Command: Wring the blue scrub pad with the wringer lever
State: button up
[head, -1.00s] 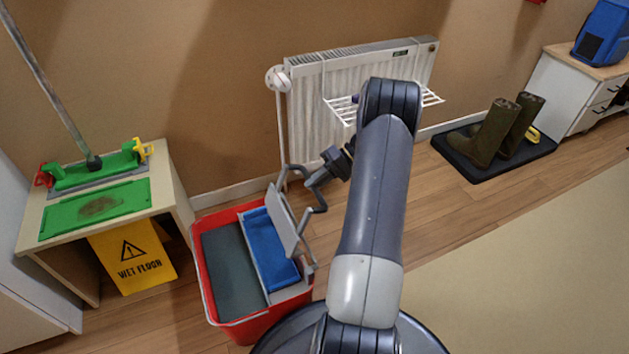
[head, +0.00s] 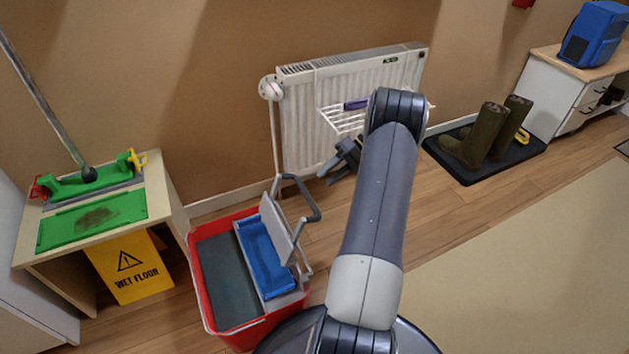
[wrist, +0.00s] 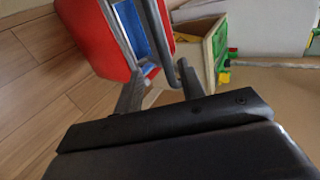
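The blue scrub pad (head: 264,258) lies in the grey wringer (head: 285,300) on the right side of the red bucket (head: 203,291). The grey wringer lever (head: 315,204) stands raised, with its press plate (head: 278,228) tilted up beside the pad. My gripper (head: 330,172) is up and to the right of the lever handle, apart from it. In the wrist view, my gripper (wrist: 160,88) has its two fingers spread with nothing held. The lever bar (wrist: 160,45) shows beyond the fingers, with the blue pad (wrist: 131,30) behind it.
A low cabinet (head: 178,195) at left carries a stained green pad (head: 92,222) and a green holder. A yellow wet-floor sign (head: 130,268) leans below. A radiator (head: 300,130) with a white rack stands behind my arm. Boots (head: 485,135) stand on a mat at right.

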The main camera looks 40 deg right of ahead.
jog(key=shift+v, duration=1.55)
jog(key=shift+a+f, duration=0.1)
jog(key=shift+a, duration=0.05)
jog(key=b+x, duration=0.1)
jog(key=x, duration=0.2)
jog(key=b+x, duration=0.1)
jog(key=x, duration=0.6)
jog(key=shift+w+a+b, duration=0.2)
jog(key=shift+a+b, duration=0.2)
jog(key=shift+a, duration=0.1)
